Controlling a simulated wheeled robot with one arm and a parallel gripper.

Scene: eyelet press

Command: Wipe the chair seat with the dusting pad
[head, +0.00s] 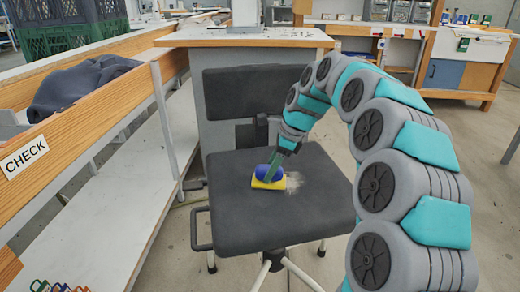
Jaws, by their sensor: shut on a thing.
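The chair (240,215) stands in the middle of the head view, with a dark seat and a dark backrest (243,92). The dusting pad (267,183) has a yellow base and a blue upper part and is on the seat, near its middle. My gripper (273,168) reaches down from the right and is shut on the pad's blue part. A pale dusty patch (297,185) shows on the seat just right of the pad. The fingertips are small and partly hidden against the pad.
A wooden-sided bench (110,100) with a CHECK label and a dark cloth (82,85) runs along the left. A counter (250,37) stands right behind the chair. The chair has an armrest loop (198,228) on its left. Open floor (460,160) lies to the right.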

